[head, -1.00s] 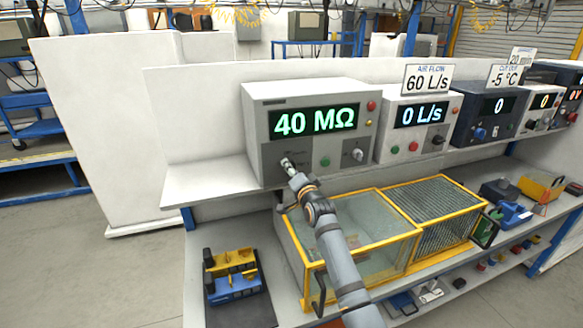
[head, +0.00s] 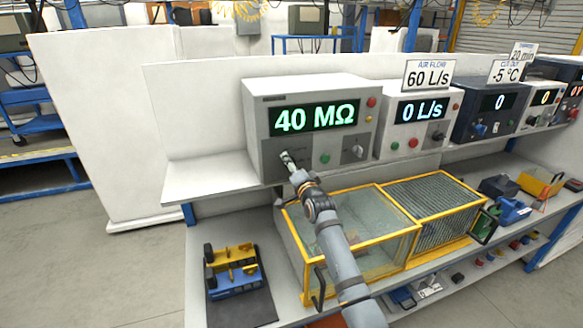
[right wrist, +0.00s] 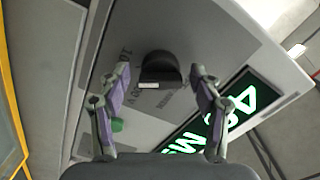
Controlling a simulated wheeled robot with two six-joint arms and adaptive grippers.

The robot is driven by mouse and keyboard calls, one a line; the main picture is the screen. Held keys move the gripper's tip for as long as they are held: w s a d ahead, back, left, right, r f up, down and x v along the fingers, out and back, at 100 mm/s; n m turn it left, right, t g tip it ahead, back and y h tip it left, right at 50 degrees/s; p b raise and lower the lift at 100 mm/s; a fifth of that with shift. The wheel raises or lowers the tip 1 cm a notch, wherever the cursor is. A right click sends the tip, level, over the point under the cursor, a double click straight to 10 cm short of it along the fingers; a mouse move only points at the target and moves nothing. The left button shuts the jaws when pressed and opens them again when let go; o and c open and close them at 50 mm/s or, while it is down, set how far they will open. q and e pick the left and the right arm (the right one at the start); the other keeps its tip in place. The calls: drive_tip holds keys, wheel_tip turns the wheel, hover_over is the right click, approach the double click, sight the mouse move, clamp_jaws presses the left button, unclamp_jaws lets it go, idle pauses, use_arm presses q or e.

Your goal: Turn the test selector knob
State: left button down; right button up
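The test selector knob is a black knob with a white mark (right wrist: 160,72), on the grey panel of the box reading "40 MΩ" (head: 314,118). In the head view the knob is mostly hidden behind my right gripper (head: 287,159), at the panel's lower left. In the right wrist view the two fingers (right wrist: 160,80) are spread, one on each side of the knob, with gaps between them and it. The gripper is open and holds nothing. My left gripper is not in view.
A green button (head: 325,159) and another knob (head: 358,153) sit to the right on the same panel. A yellow-framed clear case (head: 365,235) stands below the shelf. A "0 L/s" box (head: 417,118) stands to the right.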

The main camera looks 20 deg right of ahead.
drive_tip(key=shift+s, duration=0.1)
drive_tip(key=s, duration=1.2)
drive_tip(key=shift+d, duration=0.2)
